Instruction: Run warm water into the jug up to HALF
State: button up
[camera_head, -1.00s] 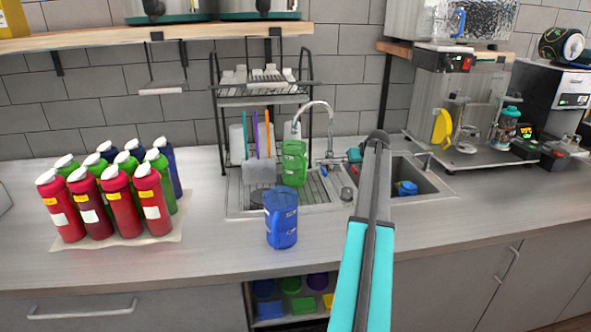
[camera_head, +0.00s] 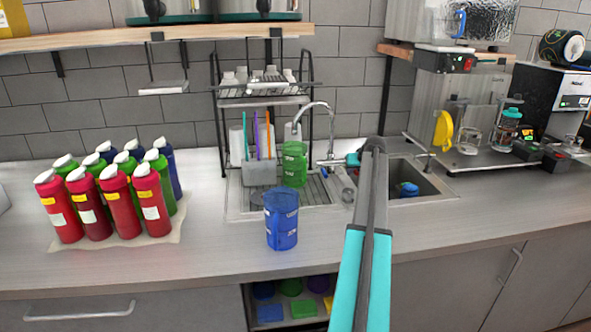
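A green jug with pale markings (camera_head: 294,165) stands upright on the ribbed drainer, under the spout of the curved tap (camera_head: 318,106). A similar blue jug (camera_head: 281,222) stands upright on the counter in front. I cannot make out a water stream or a water level in either jug. My arm reaches from the bottom of the view towards the sink. A small teal part, seemingly of my gripper (camera_head: 352,159), shows beside the tap's lever (camera_head: 331,162). My arm hides most of it, so its fingers and any contact with the lever are unclear.
Several red, green and blue bottles (camera_head: 122,202) stand on a mat at left. A dish rack (camera_head: 262,98) stands behind the drainer. The sink basin (camera_head: 428,184) holds a blue item. A machine (camera_head: 455,110) stands at right. The front counter beside the blue jug is clear.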

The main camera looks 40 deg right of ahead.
jog(key=shift+w+a, duration=0.1)
jog(key=shift+a, duration=0.05)
jog(key=shift+c, duration=1)
jog(key=shift+r, duration=0.1)
jog(key=shift+w+r, duration=0.3)
jog(key=shift+r, duration=0.45)
jog(key=shift+w+d+r+p, duration=0.2)
jog(key=shift+r+p, duration=0.35)
jog(key=shift+r, duration=0.25)
jog(key=shift+a+f, duration=0.1)
dwell(5.1)
